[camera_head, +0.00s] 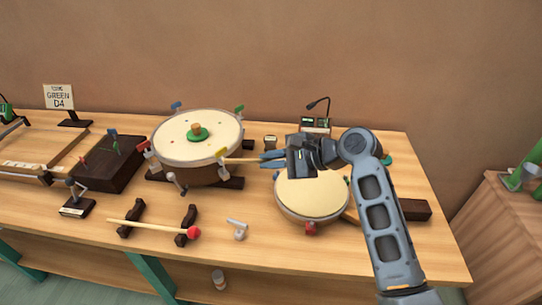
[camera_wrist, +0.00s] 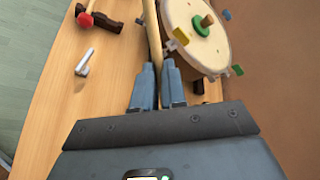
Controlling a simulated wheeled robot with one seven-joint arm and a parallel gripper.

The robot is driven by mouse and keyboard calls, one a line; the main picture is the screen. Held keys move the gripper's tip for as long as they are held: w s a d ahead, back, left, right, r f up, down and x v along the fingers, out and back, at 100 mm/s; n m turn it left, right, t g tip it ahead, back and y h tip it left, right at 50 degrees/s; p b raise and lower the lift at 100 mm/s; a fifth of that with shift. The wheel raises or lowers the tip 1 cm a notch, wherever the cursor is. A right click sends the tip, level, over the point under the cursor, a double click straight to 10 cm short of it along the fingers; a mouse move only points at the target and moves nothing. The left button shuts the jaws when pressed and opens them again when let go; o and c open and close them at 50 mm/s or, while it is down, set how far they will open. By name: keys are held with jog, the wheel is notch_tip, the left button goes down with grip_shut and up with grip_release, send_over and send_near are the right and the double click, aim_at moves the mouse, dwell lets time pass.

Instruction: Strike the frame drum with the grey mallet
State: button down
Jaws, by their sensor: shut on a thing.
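My gripper (camera_head: 272,160) is shut on a pale wooden stick (camera_head: 240,161), and it holds the stick above the table. In the wrist view the stick (camera_wrist: 154,35) runs from between the fingers (camera_wrist: 157,85) to the top edge. Two round drums with cream skins stand on the table: a larger one (camera_head: 185,148) on a dark stand at the left, and a smaller one (camera_head: 312,196) in front of and below my gripper. I cannot tell which is the frame drum. The larger drum (camera_wrist: 190,45) also shows in the wrist view.
A red-headed mallet (camera_head: 155,227) lies on dark cradles at the front. A small white object (camera_head: 238,228) lies beside it. A dark box (camera_head: 107,163) stands left of the larger drum, and a dark block (camera_head: 414,210) at the right.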

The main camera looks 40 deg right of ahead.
notch_tip(320, 180, down, 6)
jog(key=d+m+t+y+b, duration=0.1)
jog(key=d+b, duration=0.1)
jog(key=b, duration=0.2)
notch_tip(320, 180, up, 6)
jog(key=p, duration=0.5)
jog(key=shift+s+a+p, duration=0.2)
jog(key=shift+a+p, duration=0.05)
jog(key=shift+p, duration=0.05)
jog(key=shift+s, duration=0.1)
